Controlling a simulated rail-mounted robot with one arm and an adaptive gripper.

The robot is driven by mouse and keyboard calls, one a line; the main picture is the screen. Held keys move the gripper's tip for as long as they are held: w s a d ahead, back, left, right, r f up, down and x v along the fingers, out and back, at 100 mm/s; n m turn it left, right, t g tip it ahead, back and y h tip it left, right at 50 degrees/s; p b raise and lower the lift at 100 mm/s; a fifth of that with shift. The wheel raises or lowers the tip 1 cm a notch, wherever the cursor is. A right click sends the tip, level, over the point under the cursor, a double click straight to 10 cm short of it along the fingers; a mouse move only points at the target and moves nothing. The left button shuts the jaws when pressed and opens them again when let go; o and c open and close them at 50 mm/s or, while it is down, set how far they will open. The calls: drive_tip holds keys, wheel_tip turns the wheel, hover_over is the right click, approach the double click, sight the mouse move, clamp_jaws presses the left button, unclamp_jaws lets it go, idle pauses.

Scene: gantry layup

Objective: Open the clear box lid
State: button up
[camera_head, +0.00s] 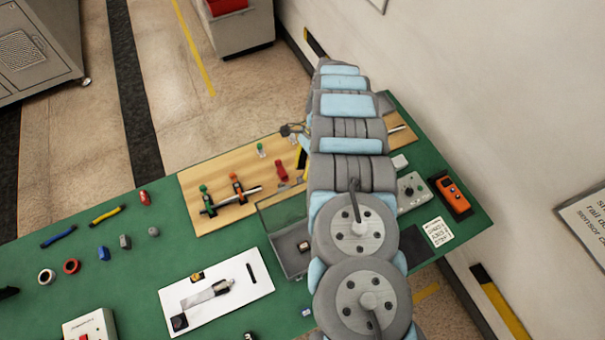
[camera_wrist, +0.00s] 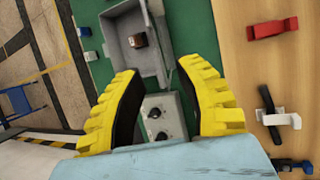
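The clear box (camera_head: 290,262) is a grey see-through tray on the green table, partly hidden by my arm. A small brown block lies inside it. A see-through panel, apparently its lid (camera_head: 282,211), stands raised along the box's far side, and the inside looks uncovered. In the wrist view the box (camera_wrist: 118,58) lies beyond my fingertips, with the block (camera_wrist: 139,40) inside. My gripper (camera_wrist: 157,68) has its two yellow fingers spread wide with nothing held between them. It looks apart from the box; the lid's exact angle is hard to tell.
A grey control box with knobs (camera_head: 410,190) stands right of my arm and shows between my fingers. An orange device (camera_head: 451,193) lies farther right. A wooden board (camera_head: 225,168) with clamps is behind the box. A white board (camera_head: 215,285) lies to its left.

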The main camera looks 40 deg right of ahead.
drive_tip(key=shift+x, duration=1.4)
drive_tip(key=shift+r, duration=0.1)
clamp_jaws()
